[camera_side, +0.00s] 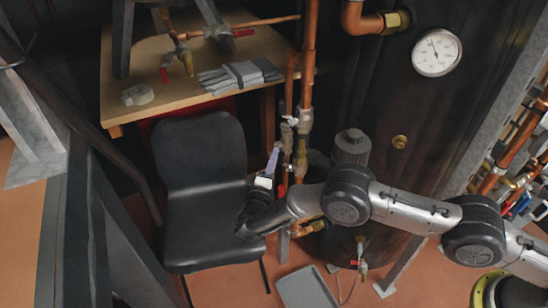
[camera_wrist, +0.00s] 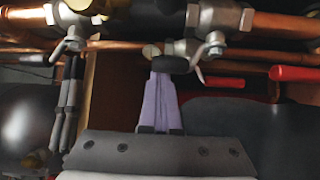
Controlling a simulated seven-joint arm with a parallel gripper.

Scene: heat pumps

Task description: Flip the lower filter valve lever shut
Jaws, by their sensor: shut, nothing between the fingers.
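My gripper (camera_side: 273,162) is at the vertical copper pipes (camera_side: 309,60) beside the dark tank in the side view. Its purple fingers point up and are shut and empty. In the wrist view the fingertips (camera_wrist: 161,76) are close to a black round part (camera_wrist: 170,64) on the pipework; I cannot tell whether they touch. A valve with a pale metal lever (camera_wrist: 213,43) is just right of the tips, and another valve (camera_wrist: 71,42) is at the left. A red lever (camera_wrist: 296,74) lies further right. I cannot tell which lever is the lower filter valve's.
A black chair (camera_side: 200,150) stands left of my gripper. A wooden table (camera_side: 125,75) behind it carries grey gloves (camera_side: 238,76) and a tape roll (camera_side: 138,95). The dark tank (camera_side: 385,110) with a round gauge (camera_side: 436,52) is at the right.

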